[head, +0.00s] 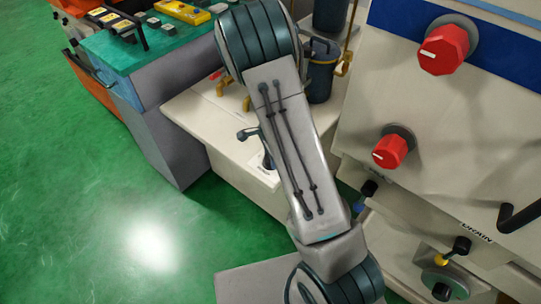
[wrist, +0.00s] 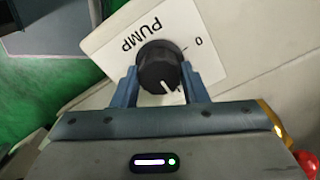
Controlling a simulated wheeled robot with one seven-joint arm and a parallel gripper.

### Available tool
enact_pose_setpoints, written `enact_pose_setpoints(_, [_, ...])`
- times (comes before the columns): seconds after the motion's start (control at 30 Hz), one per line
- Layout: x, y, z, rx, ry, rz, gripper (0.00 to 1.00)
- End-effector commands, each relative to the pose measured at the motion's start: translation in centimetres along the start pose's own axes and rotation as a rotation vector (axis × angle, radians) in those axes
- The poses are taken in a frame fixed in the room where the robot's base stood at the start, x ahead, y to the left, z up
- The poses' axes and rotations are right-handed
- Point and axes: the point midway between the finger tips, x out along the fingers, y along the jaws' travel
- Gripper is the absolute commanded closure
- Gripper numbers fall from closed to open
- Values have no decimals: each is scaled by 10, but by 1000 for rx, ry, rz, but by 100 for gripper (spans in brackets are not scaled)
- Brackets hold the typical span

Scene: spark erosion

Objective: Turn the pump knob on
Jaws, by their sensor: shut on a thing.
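The pump knob (wrist: 158,66) is a round black knob with a white pointer line, on a white label plate (wrist: 110,40) reading PUMP in the wrist view. A 0 and a tick mark are printed at the knob's upper right. The pointer faces down the picture, toward my gripper's body, and not at the 0. My gripper (wrist: 160,84) has one blue-grey finger on each side of the knob and is shut on it. In the head view I cannot make out the gripper or this knob; my arm covers much of the middle.
In the head view, two red knobs (head: 443,49) (head: 390,151) stand out from the pale machine panel at right. A black handle (head: 519,215) and a drain valve (head: 455,250) are lower right. A teal-topped cabinet (head: 150,45) is at left. The green floor (head: 90,200) is open.

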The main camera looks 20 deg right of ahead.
Motion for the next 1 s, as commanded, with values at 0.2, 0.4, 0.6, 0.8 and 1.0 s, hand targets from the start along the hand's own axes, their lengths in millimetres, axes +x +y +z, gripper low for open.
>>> enact_pose_setpoints(0.2, [0, 1, 0, 2, -1, 3, 39])
enact_pose_setpoints(0.4, [0, 1, 0, 0, -1, 2, 39])
enact_pose_setpoints(0.6, [-11, 0, 0, -2, 0, -2, 39])
enact_pose_setpoints(0.8, [-51, -1, 1, -2, -1, -5, 39])
enact_pose_setpoints(1.0, [-97, 0, 1, -2, -1, -4, 39])
